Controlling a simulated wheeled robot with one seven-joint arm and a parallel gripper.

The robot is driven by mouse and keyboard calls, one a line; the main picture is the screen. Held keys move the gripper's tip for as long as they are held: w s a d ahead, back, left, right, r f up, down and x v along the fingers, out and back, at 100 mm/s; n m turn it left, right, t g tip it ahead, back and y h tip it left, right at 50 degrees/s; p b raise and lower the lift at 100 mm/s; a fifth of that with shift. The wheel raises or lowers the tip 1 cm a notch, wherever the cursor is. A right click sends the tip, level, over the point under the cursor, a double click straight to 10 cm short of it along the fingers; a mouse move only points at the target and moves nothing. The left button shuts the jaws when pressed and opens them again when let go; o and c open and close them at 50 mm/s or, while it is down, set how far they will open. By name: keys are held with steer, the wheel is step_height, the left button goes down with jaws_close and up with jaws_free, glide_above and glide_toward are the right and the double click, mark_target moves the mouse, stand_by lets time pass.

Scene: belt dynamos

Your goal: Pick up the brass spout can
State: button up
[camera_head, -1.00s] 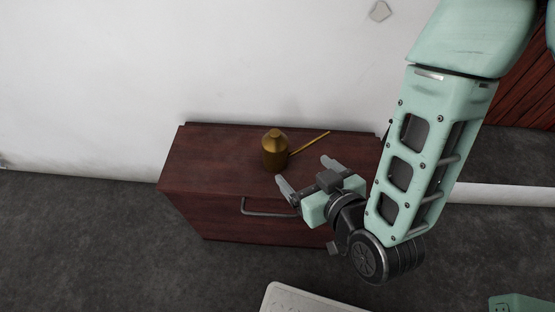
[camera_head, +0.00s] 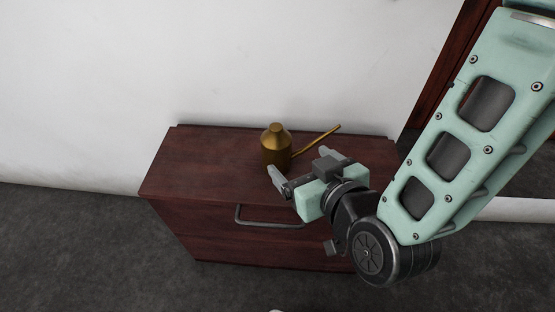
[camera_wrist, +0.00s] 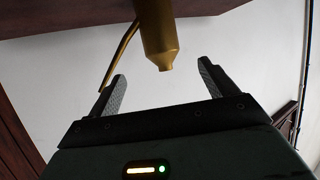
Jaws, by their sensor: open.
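The brass spout can (camera_head: 275,146) stands upright on top of a dark red-brown wooden cabinet (camera_head: 200,165). Its long thin spout points up to the right in the head view. My gripper (camera_head: 300,164) is open and empty, just in front of the can and a little to its right. In the wrist view the can (camera_wrist: 158,30) appears upside down, beyond and between the two open fingers (camera_wrist: 160,85), with its spout to the left near the left finger. I see no contact between the fingers and the can body.
A white wall (camera_head: 120,80) rises behind the cabinet. The cabinet front has a metal bar handle (camera_head: 268,222) below my gripper. The cabinet top left of the can is clear. Dark grey floor (camera_head: 80,245) lies around, and a red-brown wooden surface (camera_head: 445,60) stands at the right.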

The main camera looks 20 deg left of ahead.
mark_target(284, 147)
steer(key=b+x, duration=0.2)
steer(key=x, duration=0.6)
steer(key=shift+b, duration=0.4)
steer(key=shift+b+x, duration=1.1)
steer(key=shift+x, duration=1.55)
steer(key=shift+a+r, duration=0.15)
steer(key=shift+r, duration=0.05)
steer(key=c, duration=1.3)
